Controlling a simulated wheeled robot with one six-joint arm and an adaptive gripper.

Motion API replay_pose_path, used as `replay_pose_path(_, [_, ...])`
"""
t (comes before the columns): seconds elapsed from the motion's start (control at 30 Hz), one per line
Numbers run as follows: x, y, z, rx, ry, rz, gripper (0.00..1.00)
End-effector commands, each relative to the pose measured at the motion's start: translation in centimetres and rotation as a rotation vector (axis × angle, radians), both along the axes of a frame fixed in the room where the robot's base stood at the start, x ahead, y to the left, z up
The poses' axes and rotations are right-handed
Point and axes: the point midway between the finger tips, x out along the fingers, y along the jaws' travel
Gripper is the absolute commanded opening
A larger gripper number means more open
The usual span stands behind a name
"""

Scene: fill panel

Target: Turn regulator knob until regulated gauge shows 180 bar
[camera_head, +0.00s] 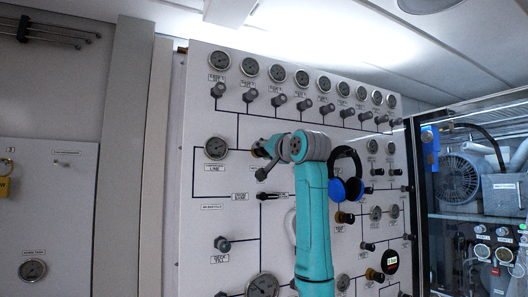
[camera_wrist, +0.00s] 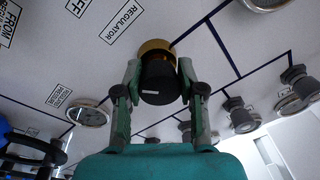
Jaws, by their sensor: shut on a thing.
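The regulator knob (camera_wrist: 158,82) is black with a brass collar and stands out from the panel in the middle of the wrist view. My gripper (camera_wrist: 159,74) has one finger on each side of it and is shut on it. In the head view my gripper (camera_head: 262,151) is at the panel, and only a bit of brass shows beside it. The regulated pressure gauge (camera_wrist: 88,113) is a round white dial at the left of the wrist view, seen at a steep slant. Its needle and reading cannot be made out. In the head view my arm appears to hide this gauge.
Blue headphones (camera_head: 346,176) hang on the panel just right of my arm. Another gauge (camera_head: 216,148) is left of my gripper. A row of gauges and dark knobs (camera_head: 279,99) runs above. A black-handled valve (camera_head: 266,196) is below. A glass-fronted cabinet (camera_head: 470,190) stands at right.

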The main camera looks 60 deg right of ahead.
Motion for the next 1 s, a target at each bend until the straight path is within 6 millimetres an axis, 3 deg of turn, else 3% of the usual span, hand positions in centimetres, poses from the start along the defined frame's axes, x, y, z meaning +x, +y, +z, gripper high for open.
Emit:
replay_pose_path(0.27, [0.1, 0.0, 0.0, 0.0, 0.001, 0.002, 0.04])
replay_pose_path(0.3, [0.1, 0.0, 0.0, 0.0, 0.001, 0.002, 0.41])
replay_pose_path(0.4, [0.1, 0.0, 0.0, 0.0, 0.0, 0.001, 0.65])
replay_pose_path(0.77, [-0.2, 0.2, 0.0, -0.002, -0.001, 0.0, 0.65])
replay_pose_path(1.0, [-3.1, 1.7, -0.3, -0.004, -0.001, -0.003, 0.65])
